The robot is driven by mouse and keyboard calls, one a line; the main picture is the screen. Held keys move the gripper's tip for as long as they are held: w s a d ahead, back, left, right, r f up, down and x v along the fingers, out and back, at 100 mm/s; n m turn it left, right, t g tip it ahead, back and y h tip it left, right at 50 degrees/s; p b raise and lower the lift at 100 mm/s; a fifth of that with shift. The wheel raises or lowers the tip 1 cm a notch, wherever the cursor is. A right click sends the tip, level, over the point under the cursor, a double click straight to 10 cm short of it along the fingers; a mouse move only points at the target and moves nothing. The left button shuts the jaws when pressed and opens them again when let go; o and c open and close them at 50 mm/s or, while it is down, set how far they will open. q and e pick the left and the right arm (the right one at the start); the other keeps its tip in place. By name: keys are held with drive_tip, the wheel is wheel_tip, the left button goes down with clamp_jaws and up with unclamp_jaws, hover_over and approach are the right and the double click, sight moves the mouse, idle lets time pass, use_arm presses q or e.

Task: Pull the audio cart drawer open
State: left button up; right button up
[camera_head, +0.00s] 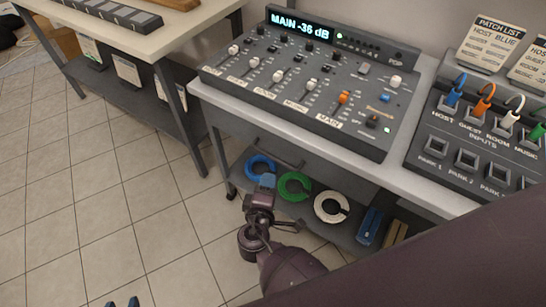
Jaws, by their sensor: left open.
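The audio cart (210,97) carries a grey mixer on its white top. A thin grey drawer front with a bar handle (280,150) shows below the top, above the lower shelf; I cannot tell that the drawer stands out from the cart. My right gripper (266,182) is in front of the cart, below and left of the handle and apart from it in the picture; its blue tips overlap the lower shelf, and its jaw state is unclear. My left gripper (122,303) is open at the bottom edge, only its blue fingertips in view, over the floor and far from the cart.
The cart's lower shelf holds blue (260,165), green (294,186) and white (331,206) cable coils and a blue box (370,226). A patch panel (475,150) stands right of the mixer. Another table (170,35) is at upper left. Tiled floor (90,190) is clear at left.

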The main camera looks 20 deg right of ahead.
sight(273, 156)
drive_tip(key=x, duration=1.1)
drive_tip(key=shift+a+r+b, duration=0.1)
drive_tip(key=shift+b, duration=0.2)
clamp_jaws()
